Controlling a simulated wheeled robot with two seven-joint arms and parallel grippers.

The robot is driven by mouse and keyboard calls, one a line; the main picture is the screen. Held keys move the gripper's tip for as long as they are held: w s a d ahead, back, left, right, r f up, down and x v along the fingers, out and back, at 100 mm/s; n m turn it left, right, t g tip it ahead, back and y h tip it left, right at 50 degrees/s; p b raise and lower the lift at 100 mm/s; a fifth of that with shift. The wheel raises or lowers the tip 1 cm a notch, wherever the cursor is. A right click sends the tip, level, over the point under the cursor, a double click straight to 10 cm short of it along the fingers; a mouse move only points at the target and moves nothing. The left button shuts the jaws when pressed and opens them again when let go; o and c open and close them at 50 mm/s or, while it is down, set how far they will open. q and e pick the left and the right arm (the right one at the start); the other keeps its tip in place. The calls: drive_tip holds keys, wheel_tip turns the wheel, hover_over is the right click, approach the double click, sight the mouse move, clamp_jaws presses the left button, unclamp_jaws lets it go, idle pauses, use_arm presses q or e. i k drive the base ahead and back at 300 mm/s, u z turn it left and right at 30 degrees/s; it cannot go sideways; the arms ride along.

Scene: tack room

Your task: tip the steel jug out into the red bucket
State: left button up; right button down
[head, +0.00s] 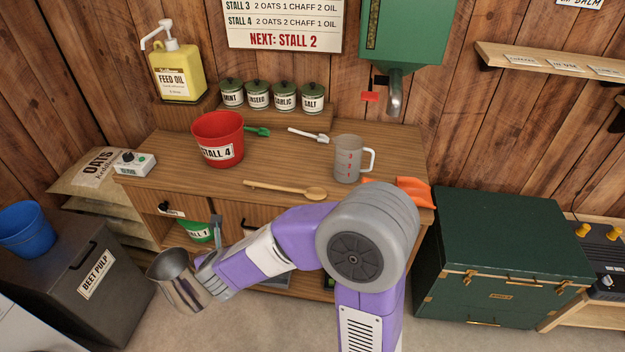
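The steel jug (180,285) is at the lower left in the head view, held off the floor in front of the bench. It leans somewhat, with its mouth up; its contents cannot be made out. My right gripper (212,268) is shut on it at the jug's right side; the exact grip is partly hidden. The red bucket (217,140), labelled STALL 4, stands upright on the bench, above and behind the jug in the picture and apart from it. My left gripper is not in view.
On the wooden bench (270,165) are a clear measuring jug (348,160), a wooden spoon (285,190), a green scoop (257,131), a white scoop (308,135) and a small white box (134,163). A beet pulp bin (95,275) stands left, a green chest (500,255) right.

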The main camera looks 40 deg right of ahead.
sight(219, 135)
drive_tip(key=z, duration=1.35)
drive_tip(key=i, duration=0.5)
drive_tip(key=u, duration=2.15)
drive_tip(key=k, duration=0.9)
drive_tip(key=z, duration=1.65)
drive_tip(key=i, duration=0.5)
